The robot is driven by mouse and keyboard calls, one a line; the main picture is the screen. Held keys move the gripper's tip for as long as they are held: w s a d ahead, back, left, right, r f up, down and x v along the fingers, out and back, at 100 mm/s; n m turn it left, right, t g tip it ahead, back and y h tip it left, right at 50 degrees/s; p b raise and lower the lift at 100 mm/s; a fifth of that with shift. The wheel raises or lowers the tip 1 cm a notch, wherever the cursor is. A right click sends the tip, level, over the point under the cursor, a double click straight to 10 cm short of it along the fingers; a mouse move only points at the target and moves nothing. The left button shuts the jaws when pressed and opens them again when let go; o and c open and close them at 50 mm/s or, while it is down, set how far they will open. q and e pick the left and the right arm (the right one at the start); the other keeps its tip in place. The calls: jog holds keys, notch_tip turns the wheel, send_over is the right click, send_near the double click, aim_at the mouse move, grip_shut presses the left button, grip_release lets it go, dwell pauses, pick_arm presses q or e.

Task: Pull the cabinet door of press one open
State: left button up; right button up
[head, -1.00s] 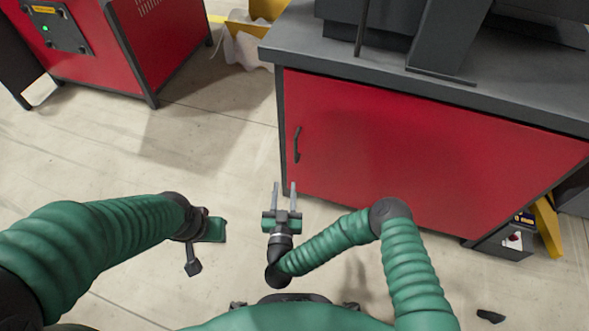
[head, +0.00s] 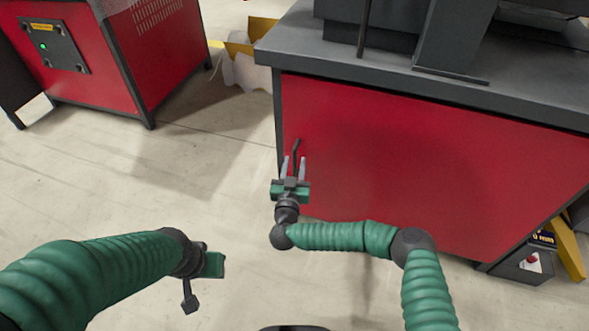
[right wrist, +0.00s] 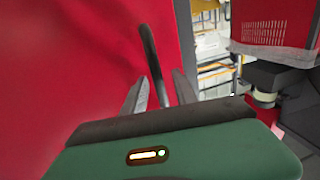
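The red cabinet door (head: 420,165) of the press is shut, its face flush in the dark frame. Its black bar handle (head: 296,152) stands upright near the door's left edge. My right gripper (head: 293,164) is at the handle, fingers pointing at the door. In the right wrist view the handle (right wrist: 153,60) rises between the two open fingers (right wrist: 158,90); I see no clear contact.
The grey worktop (head: 390,80) overhangs the door. A dark control box (head: 528,262) sits at the door's lower right. The floor left of the door is clear.

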grip_shut()
dwell(1.4)
